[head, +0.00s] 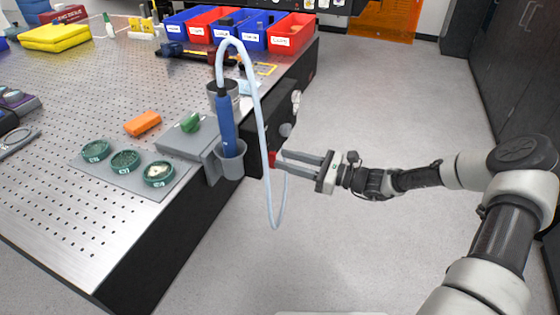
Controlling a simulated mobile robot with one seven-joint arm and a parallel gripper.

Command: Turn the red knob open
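The red knob (272,159) is a small red patch on the dark side of the metal table, just right of the grey holder. My gripper (281,157) reaches in from the right, with its two long grey fingers pointing left at the knob. The fingers are parallel with a gap between them, and their tips are at the knob. The knob is small and partly hidden by the fingertips and the pale hose (262,130). I cannot tell whether the fingers press on it.
The pale hose loops from a blue handle (227,125) in a grey holder (231,162) and hangs in front of the table side, close to my fingertips. The perforated table (60,200) fills the left. The floor (370,100) beyond my arm is clear.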

